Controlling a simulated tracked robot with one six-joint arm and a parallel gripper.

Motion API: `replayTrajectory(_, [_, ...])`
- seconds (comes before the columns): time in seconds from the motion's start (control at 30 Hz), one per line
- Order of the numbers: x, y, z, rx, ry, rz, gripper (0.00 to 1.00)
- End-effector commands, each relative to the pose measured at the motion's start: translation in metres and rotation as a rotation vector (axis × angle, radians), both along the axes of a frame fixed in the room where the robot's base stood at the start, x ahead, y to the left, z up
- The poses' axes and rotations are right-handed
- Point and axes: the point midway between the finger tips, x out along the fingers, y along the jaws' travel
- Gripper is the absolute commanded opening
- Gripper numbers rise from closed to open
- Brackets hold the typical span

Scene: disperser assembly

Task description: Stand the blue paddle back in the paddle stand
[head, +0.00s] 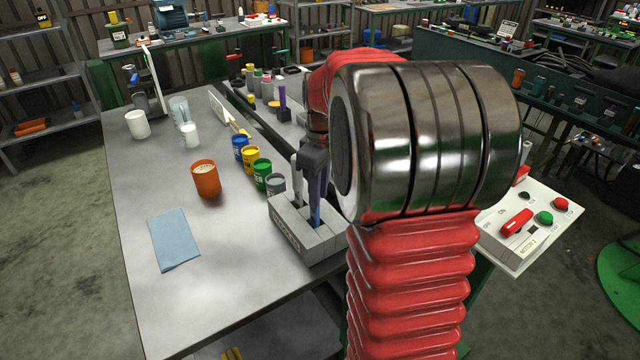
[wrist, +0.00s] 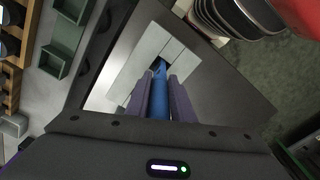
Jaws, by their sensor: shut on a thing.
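The grey paddle stand (head: 322,246) sits at the front right corner of the metal table, and it also shows in the wrist view (wrist: 149,47). The blue paddle (wrist: 159,95) is upright between the two purple fingers of my gripper (wrist: 161,88). In the head view my gripper (head: 316,190) is over the stand, with a bit of the blue paddle (head: 314,216) below the fingers. The paddle's lower end is at a dark slot of the stand. How deep it goes is hidden. A pale grey paddle (head: 296,188) stands in the stand, left of my gripper.
Grey, green, yellow and blue cans (head: 251,158) stand just behind the stand. An orange cup (head: 206,180) and a blue cloth (head: 174,240) are to the left. A control box (head: 522,228) with a red switch is at right.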

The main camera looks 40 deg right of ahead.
Motion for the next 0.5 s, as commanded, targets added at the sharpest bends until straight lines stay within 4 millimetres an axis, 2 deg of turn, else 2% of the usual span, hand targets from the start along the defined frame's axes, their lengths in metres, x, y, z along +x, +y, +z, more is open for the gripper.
replayTrajectory(0.2, [0.000, 0.000, -0.012, 0.000, 0.000, 0.000, 0.00])
replayTrajectory(0.5, [0.000, 0.000, -0.015, 0.000, 0.000, -0.001, 0.00])
